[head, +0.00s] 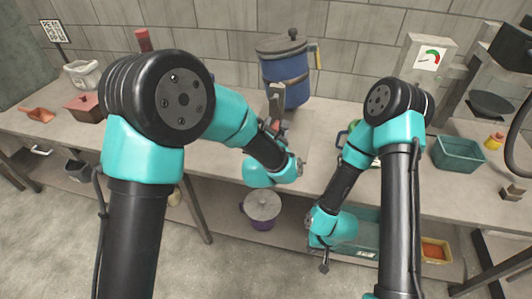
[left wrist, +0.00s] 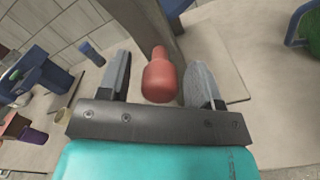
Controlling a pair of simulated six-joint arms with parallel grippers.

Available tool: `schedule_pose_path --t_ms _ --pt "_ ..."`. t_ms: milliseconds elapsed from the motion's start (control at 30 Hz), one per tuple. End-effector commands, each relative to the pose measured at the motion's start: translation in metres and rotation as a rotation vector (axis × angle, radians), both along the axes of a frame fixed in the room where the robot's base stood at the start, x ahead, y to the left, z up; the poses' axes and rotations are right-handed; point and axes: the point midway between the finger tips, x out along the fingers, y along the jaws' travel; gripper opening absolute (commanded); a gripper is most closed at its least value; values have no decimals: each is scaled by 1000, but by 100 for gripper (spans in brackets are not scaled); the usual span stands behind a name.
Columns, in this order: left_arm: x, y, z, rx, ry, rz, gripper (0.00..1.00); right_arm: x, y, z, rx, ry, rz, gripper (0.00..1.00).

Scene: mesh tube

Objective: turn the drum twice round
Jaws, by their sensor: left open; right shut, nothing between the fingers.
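A green rounded piece with a blue frame (head: 343,138), which looks like the drum, stands on the bench, mostly hidden behind my right arm. Its edge also shows at the top right of the left wrist view (left wrist: 312,30). A red knob-like handle (left wrist: 159,80) sits in front of a grey post (left wrist: 162,28). My left gripper (left wrist: 158,82) is open, and the handle appears between its two fingers without visible contact. In the head view my left gripper (head: 277,132) is beside the post. My right gripper (head: 325,267) is shut and empty, hanging low in front of the bench.
A blue lidded pot (head: 286,80) stands behind the post. A teal bin (head: 459,153) and a gauge box (head: 428,56) are on the right of the bench. A purple pot (head: 262,208) is on the lower shelf. The bench's left part has free room.

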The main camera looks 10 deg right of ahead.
Motion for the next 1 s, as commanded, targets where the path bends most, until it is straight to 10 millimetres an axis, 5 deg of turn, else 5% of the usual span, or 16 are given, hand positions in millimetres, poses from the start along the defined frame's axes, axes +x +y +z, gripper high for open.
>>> schedule_pose_path --t_ms 700,1000 --pt "-122 50 0 2 0 -2 59 0 0 0 0 0 0 0" --pt "-148 62 0 1 -1 -1 59 0 0 0 0 0 0 0"
